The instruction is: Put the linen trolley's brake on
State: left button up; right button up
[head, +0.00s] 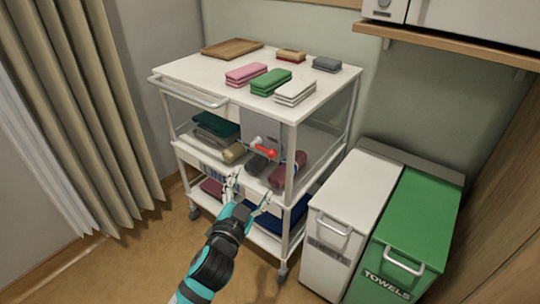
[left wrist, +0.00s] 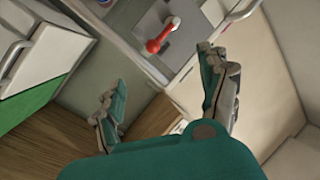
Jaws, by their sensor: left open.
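The linen trolley (head: 190,74) is a white wheeled cart with folded linen on its top and shelves. A lever with a red grip (head: 265,154) sits on a grey plate (head: 262,124) at the trolley's front. In the left wrist view the red lever (left wrist: 158,40) shows beyond the fingers, on its grey plate (left wrist: 187,45). My left gripper (head: 250,190) is open and empty, in front of the trolley and below the lever in the picture. The fingers in the left wrist view (left wrist: 165,95) are apart, with the lever clear of them. My right gripper is out of view.
A white bin (head: 350,200) and a green towels bin (head: 418,215) stand right of the trolley. A curtain (head: 85,100) hangs at the left. A wooden shelf (head: 440,45) juts out at the upper right. Floor is clear at the front left.

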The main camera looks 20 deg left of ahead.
aim_at(268, 151)
pick_arm(q)
jog(key=w, duration=1.3)
jog(key=shift+w+a+b, duration=0.1)
jog(key=shift+b, duration=0.3)
jog(key=shift+w, duration=0.45)
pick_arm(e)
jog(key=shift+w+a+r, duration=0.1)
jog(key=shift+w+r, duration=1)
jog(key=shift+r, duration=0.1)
pick_arm(q)
jog(key=c, duration=0.6)
jog(key=shift+s, duration=0.1)
grip_shut()
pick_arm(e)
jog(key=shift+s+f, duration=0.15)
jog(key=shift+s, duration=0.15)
